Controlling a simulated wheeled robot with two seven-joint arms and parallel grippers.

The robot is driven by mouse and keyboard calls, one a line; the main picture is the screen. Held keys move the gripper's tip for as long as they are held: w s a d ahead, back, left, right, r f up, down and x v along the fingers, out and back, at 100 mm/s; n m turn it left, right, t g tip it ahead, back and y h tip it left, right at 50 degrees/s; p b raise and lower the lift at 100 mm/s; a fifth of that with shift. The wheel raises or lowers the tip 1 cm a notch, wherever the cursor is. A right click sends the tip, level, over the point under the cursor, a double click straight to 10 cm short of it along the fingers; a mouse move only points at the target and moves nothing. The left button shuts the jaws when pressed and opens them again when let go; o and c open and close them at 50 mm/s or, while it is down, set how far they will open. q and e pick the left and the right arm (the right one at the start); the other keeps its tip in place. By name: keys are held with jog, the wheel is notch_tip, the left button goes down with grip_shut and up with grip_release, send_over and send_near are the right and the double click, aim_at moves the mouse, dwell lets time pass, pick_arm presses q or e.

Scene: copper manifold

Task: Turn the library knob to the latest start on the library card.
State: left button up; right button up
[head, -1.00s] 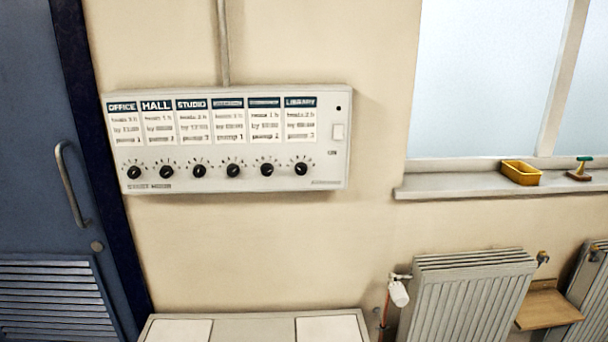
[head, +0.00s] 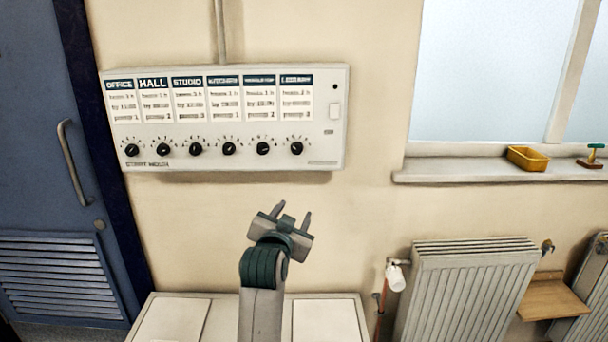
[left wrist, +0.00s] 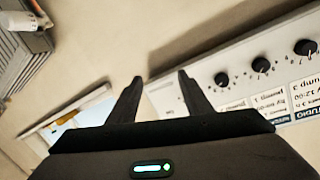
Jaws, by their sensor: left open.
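The white control panel (head: 225,165) hangs on the wall with a row of black knobs below several cards. The library card (head: 296,102) is the rightmost one; its small print is too blurred to read surely. The library knob (head: 297,148) is the rightmost knob, below that card; its exact pointing is too small to tell. My left gripper (head: 292,213) is open and empty, below the panel and under the library knob, not seen touching anything. In the left wrist view its two fingers (left wrist: 160,77) stand apart beside the tilted panel, several knobs to their right.
A white cabinet top (head: 175,325) lies below the panel. A radiator (head: 465,295) with a valve stands at the right. The window sill (head: 480,170) bears a yellow tray (head: 527,158) and a green-handled tool (head: 591,155). The wall below the panel is bare.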

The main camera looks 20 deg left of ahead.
pick_arm(q)
jog(key=s+a+r+t+y, duration=0.1)
jog(key=s+r, duration=0.2)
jog(key=r, duration=0.7)
jog(key=shift+a+t, duration=0.2)
jog(key=shift+t, duration=0.1)
pick_arm(e)
jog(key=shift+w+a+r, duration=0.1)
jog(key=shift+a, duration=0.3)
pick_arm(q)
jog(key=p, duration=0.4)
send_near(296, 151)
jog(key=w, duration=0.6)
jog(key=shift+w+a+r, duration=0.1)
jog(key=shift+w+a, duration=0.05)
jog(key=shift+a, duration=0.2)
jog(key=shift+w, duration=0.3)
jog(key=shift+w+a, duration=0.1)
jog(key=shift+w, duration=0.3)
pick_arm(e)
jog(key=s+d+g, duration=0.3)
jog(key=s+d, duration=0.2)
jog(key=s, duration=0.6)
jog(key=shift+s+h, duration=0.25)
jog(key=shift+h, duration=0.05)
jog(key=shift+a, duration=0.1)
